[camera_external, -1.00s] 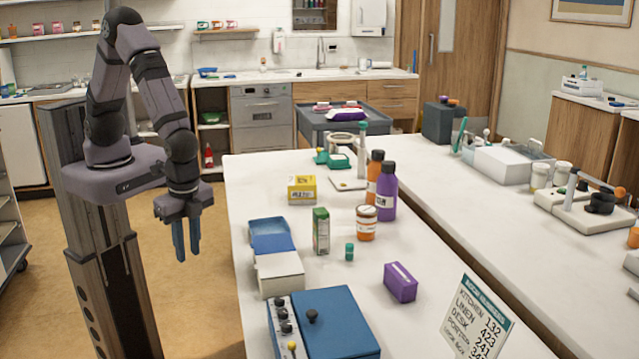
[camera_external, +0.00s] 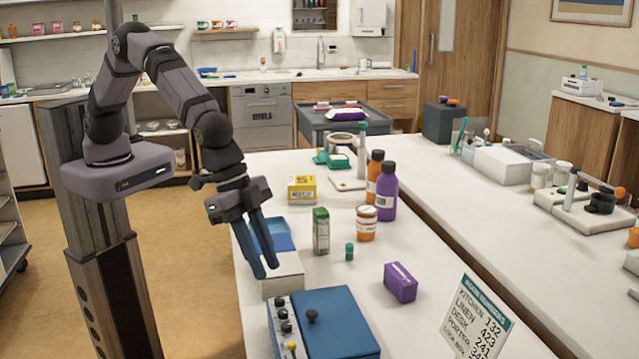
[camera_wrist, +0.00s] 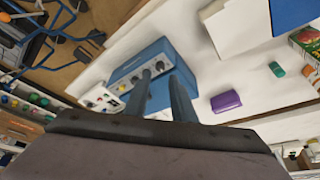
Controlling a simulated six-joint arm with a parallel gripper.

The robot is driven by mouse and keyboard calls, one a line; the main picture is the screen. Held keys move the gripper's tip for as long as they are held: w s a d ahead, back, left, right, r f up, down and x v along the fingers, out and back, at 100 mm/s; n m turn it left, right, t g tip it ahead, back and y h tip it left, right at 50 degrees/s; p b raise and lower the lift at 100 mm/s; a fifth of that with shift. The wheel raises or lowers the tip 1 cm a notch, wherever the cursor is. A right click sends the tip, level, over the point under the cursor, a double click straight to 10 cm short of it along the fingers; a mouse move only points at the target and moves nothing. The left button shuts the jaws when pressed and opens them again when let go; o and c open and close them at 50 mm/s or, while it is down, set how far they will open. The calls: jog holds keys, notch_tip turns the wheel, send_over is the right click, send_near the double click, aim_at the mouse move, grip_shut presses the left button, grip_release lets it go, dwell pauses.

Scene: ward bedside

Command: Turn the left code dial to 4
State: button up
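A white box (camera_external: 282,272) and a blue tray (camera_external: 279,236) sit behind the lock box. A green carton (camera_external: 320,231), a small teal bottle (camera_external: 349,252) and a purple box (camera_external: 400,282) stand to the right. A code sign (camera_external: 475,325) stands at the near right.

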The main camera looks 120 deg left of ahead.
aim_at(279, 299)
jog(key=shift+p+x, duration=1.05)
jog(key=shift+x, duration=2)
grip_shut()
